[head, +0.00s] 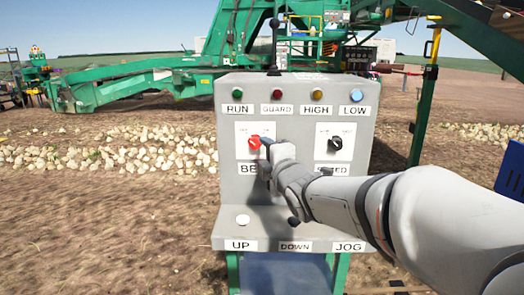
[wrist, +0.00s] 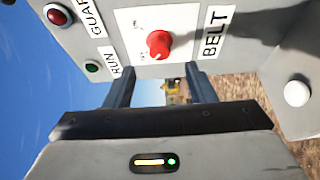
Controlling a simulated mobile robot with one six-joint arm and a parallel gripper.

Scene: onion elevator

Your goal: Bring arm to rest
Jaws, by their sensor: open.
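My gripper (head: 264,152) is in front of the grey control panel (head: 225,180), close to the red BELT knob (head: 254,142). The knob also shows in the wrist view (wrist: 158,45), on a white plate beyond the fingertips. My gripper (wrist: 157,70) is open there, its two dark fingers apart with nothing between them. Neither finger appears to touch the knob in the wrist view. My arm reaches in from the right in the head view and hides part of the BELT and SPEED labels and the panel's lower middle.
A black SPEED knob (head: 335,143) is right of the red knob. Lamps line the top; the LOW lamp (head: 356,96) is pale blue. A white UP button (head: 242,219) sits on the lower ledge. A green machine (head: 150,75) and pale onions (head: 110,150) lie behind.

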